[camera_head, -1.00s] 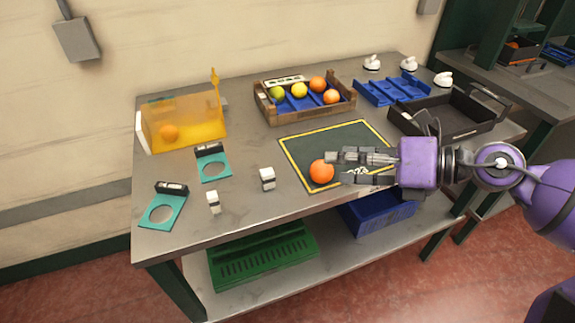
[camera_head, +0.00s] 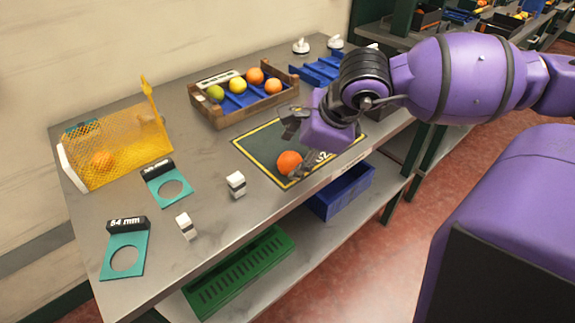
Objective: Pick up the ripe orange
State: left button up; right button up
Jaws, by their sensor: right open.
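A bright orange (camera_head: 289,163) lies on the dark mat with a yellow border (camera_head: 262,147), near the mat's front edge. My right gripper (camera_head: 296,146) is open at the mat, its fingers spread. One finger is close to the orange's right side; I cannot tell if it touches. The other finger is farther back over the mat. My purple wrist hides the mat's right part. My left gripper is out of view.
A wooden crate (camera_head: 222,119) behind the mat holds several fruits, green-yellow to orange. A yellow mesh guard (camera_head: 128,147) stands at left with another orange (camera_head: 102,160). Teal ring gauges (camera_head: 123,240) and white blocks (camera_head: 236,184) lie left of the mat. A blue bin (camera_head: 342,192) sits below.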

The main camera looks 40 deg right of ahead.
aim_at(294, 160)
jog(key=b+x, duration=0.1)
jog(key=x, duration=0.1)
jog(key=shift+a+f, duration=0.1)
jog(key=shift+f, duration=0.3)
jog(key=shift+w+f, duration=0.3)
jog(key=shift+f, duration=0.1)
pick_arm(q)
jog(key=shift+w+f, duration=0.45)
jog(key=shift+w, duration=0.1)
pick_arm(e)
jog(key=shift+c, duration=0.4)
jog(key=c, duration=1.1)
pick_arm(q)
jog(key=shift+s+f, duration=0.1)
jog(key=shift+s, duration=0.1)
pick_arm(e)
jog(key=shift+c, duration=0.4)
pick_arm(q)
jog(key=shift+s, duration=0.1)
pick_arm(e)
jog(key=shift+r, duration=0.1)
